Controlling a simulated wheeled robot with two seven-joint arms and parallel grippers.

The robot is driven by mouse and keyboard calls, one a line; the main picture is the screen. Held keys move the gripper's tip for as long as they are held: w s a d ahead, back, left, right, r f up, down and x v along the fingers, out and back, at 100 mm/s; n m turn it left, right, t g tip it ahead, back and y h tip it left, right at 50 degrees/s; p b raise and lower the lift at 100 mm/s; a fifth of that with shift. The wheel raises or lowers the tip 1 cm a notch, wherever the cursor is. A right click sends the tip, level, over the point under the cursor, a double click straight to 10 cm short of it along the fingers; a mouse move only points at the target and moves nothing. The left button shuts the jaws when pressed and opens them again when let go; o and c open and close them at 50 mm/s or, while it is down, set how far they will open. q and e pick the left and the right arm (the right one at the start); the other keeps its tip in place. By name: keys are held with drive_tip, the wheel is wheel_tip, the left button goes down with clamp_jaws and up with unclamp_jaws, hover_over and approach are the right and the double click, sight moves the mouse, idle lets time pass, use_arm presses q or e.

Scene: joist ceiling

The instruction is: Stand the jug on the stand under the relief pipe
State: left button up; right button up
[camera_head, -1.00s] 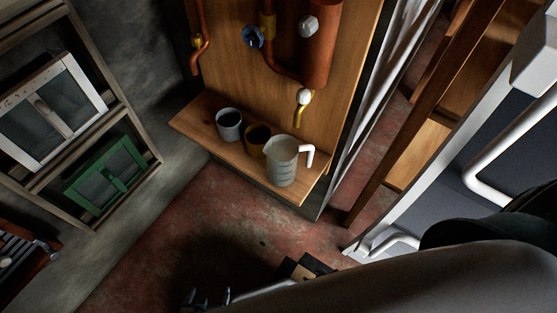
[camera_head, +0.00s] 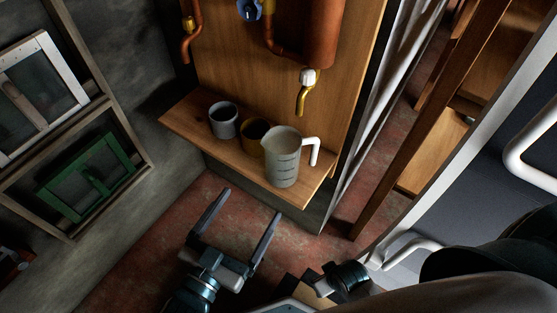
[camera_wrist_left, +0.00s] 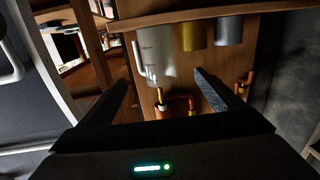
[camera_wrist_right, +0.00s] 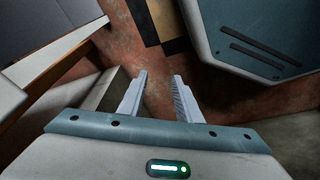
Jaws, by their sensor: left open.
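The jug (camera_head: 283,165), translucent grey with dark marks and a white handle on its right, stands upright at the right front of a wooden shelf (camera_head: 180,122). It also shows in the left wrist view (camera_wrist_left: 155,48). A pipe with a white knob and yellow outlet (camera_head: 302,100) ends above and behind the jug. I cannot tell which pipe is the relief pipe, and no separate stand is clear. My left gripper (camera_head: 238,217) is open and empty, below and left of the jug. My right gripper (camera_wrist_right: 158,78) is open and empty over the floor in the right wrist view.
A grey mug (camera_head: 224,124) and an ochre mug (camera_head: 254,138) stand left of the jug, the ochre one close to it. A copper tank (camera_head: 318,35) hangs above. A rack with a green cabinet (camera_head: 88,180) is at left, a white-railed door (camera_head: 470,150) at right.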

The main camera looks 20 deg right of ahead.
sight(274, 168)
use_arm(q)
drive_tip(key=shift+s+d+r, duration=0.1)
drive_tip(key=shift+s+r, duration=0.1)
drive_tip(key=shift+r, duration=0.2)
use_arm(e)
drive_tip(key=shift+r, duration=0.1)
use_arm(q)
drive_tip(key=p+x, duration=0.1)
drive_tip(key=x, duration=1.1)
drive_tip(key=shift+w, duration=0.1)
drive_tip(key=shift+d, duration=0.1)
use_arm(e)
wheel_tip(274, 168, down, 2)
drive_tip(key=shift+a+f, duration=0.15)
drive_tip(key=shift+w, duration=0.2)
